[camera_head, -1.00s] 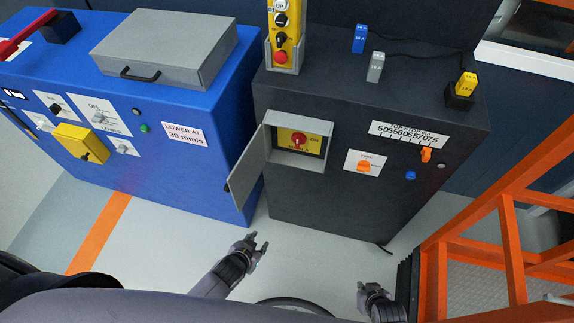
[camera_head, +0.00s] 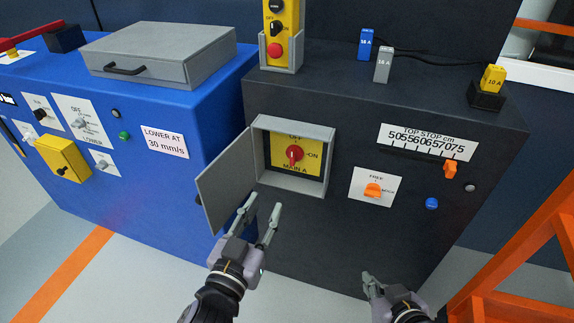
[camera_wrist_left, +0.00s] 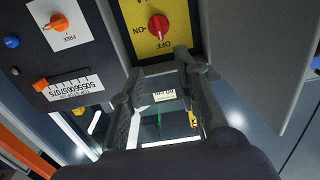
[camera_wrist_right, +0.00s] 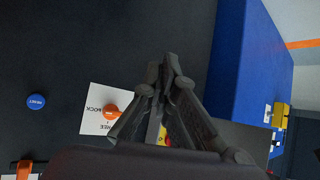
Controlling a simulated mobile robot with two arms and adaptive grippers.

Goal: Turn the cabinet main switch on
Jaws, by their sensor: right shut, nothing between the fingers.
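The main switch is a red knob (camera_head: 294,154) on a yellow plate marked OFF, ON and MAIN A, inside a grey recessed box (camera_head: 296,191) on the dark cabinet (camera_head: 400,225). Its handle looks roughly in line with OFF. The box's grey door (camera_head: 228,182) stands open to the left. My left gripper (camera_head: 264,202) is open and empty, below and in front of the box, apart from the knob. In the left wrist view the knob (camera_wrist_left: 158,27) shows beyond the spread fingers (camera_wrist_left: 158,65). My right gripper (camera_head: 370,282) is shut and empty, low in front of the cabinet.
An orange FREE/LOCK knob (camera_head: 373,190), a blue button (camera_head: 432,203) and an orange slider (camera_head: 450,169) are right of the box. A blue cabinet (camera_head: 170,185) stands left, near the open door. An orange frame (camera_head: 520,270) rises at right. A yellow pendant (camera_head: 281,25) stands on top.

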